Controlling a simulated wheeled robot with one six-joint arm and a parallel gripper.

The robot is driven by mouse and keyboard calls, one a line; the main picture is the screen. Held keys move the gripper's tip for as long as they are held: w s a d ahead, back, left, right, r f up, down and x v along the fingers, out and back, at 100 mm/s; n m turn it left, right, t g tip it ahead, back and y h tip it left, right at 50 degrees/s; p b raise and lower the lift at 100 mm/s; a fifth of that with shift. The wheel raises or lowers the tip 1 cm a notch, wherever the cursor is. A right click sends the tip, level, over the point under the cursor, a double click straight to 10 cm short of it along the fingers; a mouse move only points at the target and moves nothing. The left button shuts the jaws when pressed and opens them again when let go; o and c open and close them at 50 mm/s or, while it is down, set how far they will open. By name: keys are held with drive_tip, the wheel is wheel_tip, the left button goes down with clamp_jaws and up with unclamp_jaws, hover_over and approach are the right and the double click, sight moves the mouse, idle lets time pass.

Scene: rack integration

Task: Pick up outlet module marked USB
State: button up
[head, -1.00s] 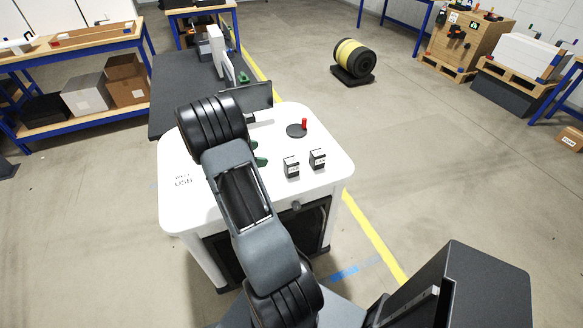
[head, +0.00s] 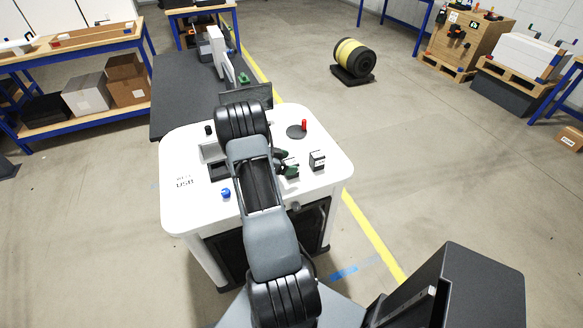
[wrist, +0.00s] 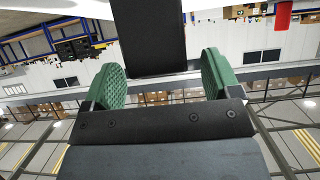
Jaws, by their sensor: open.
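Two small dark modules with white labelled faces stand on the white cart top. The right module (head: 317,160) is in clear view; the left module (head: 291,172) is partly covered by my gripper (head: 284,161). Their labels are too small to read, so I cannot tell which is marked USB. In the wrist view my gripper (wrist: 161,75) is open, with its green pads wide apart. A dark block (wrist: 152,38) shows in the gap between the pads, clear of both; it looks like the left module.
The white cart top (head: 330,182) carries a blue knob (head: 226,193), a red peg (head: 304,125) on a dark disc, a black knob (head: 208,130) and a dark recess (head: 218,172). "USB" is printed on its left side (head: 184,183). The right front is bare.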

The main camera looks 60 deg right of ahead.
drive_tip(key=shift+x, duration=0.95)
drive_tip(key=shift+c, duration=0.4)
drive_tip(key=c, duration=1)
drive_tip(key=shift+r, duration=0.1)
